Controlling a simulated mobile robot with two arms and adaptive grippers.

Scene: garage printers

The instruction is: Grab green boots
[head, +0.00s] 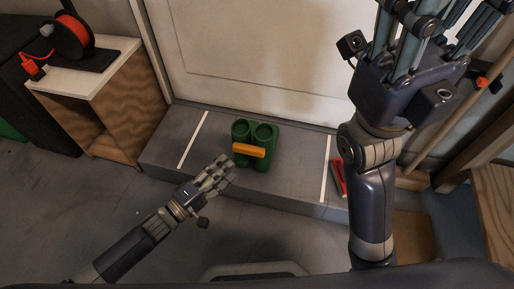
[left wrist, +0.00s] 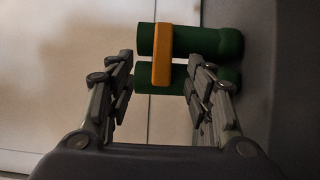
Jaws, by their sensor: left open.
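The green boots (head: 265,133) stand as a pair on the grey step in front of the white door. An orange bar (head: 249,150) lies across their front. In the left wrist view the boots (left wrist: 210,42) and the orange bar (left wrist: 162,55) appear beyond the fingers. My left gripper (head: 222,172) is close in front of the boots, to their lower left. It is open and empty, with the bar between its fingers in the left wrist view (left wrist: 160,90), apparently still beyond them. My right gripper (head: 420,45) is raised at the upper right, and its jaw state is unclear.
The grey step (head: 300,180) has white stripes on either side of the boots. A wooden cabinet (head: 110,110) with an orange spool (head: 72,37) stands at left. The floor (head: 60,200) at left is clear.

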